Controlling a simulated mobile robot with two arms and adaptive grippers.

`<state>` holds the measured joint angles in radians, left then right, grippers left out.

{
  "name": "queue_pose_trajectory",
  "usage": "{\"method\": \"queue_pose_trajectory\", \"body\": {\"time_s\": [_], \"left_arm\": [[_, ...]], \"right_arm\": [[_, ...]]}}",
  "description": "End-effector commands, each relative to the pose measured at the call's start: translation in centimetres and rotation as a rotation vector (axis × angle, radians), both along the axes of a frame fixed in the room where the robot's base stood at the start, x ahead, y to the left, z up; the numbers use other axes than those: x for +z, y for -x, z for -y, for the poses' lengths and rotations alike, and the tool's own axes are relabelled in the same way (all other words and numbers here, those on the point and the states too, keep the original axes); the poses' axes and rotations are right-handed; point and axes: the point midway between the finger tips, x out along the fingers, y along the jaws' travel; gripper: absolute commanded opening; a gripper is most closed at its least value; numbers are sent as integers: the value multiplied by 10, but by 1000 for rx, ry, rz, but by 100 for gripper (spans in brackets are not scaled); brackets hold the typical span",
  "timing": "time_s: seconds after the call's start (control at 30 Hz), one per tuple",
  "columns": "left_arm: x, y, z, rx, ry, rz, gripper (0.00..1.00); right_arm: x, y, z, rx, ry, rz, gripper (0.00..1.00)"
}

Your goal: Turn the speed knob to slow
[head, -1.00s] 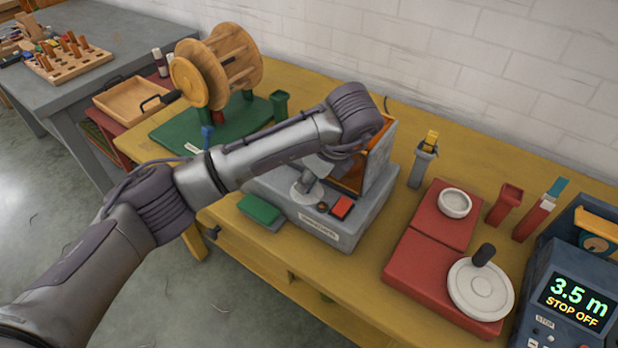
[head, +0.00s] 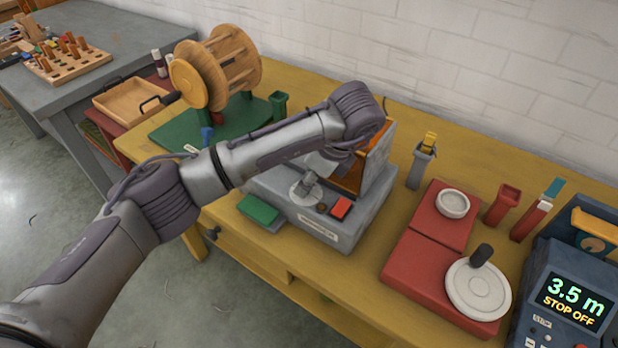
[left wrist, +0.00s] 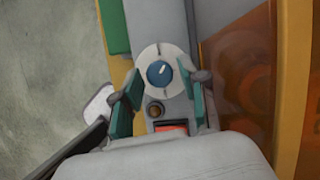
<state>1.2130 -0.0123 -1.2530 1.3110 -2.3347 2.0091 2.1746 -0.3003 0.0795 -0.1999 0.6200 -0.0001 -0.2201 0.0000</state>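The speed knob (left wrist: 160,74) is a round blue cap with a white pointer mark, on a pale dial plate (left wrist: 150,57) in the left wrist view. The mark leans toward the upper right of that picture. My left gripper (left wrist: 159,80) is open, with a teal-padded finger on each side of the knob; I cannot tell whether either pad touches it. In the head view the dial plate (head: 299,196) shows on top of the grey machine (head: 345,222), and my left arm hides most of the gripper and the knob. The dial's lettering is unreadable. My right gripper is out of view.
A red button (head: 341,207) and a small brown round part (head: 321,208) sit close to the dial. An orange see-through guard (head: 375,160) stands right beside the gripper. A green pad (head: 258,210) is at the machine's left. The red crank base (head: 425,270) lies farther right.

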Motion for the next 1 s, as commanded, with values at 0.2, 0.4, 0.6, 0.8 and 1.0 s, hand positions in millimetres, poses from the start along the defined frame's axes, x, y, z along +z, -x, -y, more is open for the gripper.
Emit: {"method": "queue_pose_trajectory", "body": {"time_s": [0.2,0.4,0.6,0.8,1.0], "left_arm": [[0,0,0,-1,-1,0,55],[5,-1,0,-1,-2,3,55],[35,-2,-1,0,-3,8,55],[74,-1,0,0,-2,5,55],[96,-1,0,0,-1,2,55]], "right_arm": [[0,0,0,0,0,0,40],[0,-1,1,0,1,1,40],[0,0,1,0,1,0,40],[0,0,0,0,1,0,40],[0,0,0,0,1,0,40]]}}
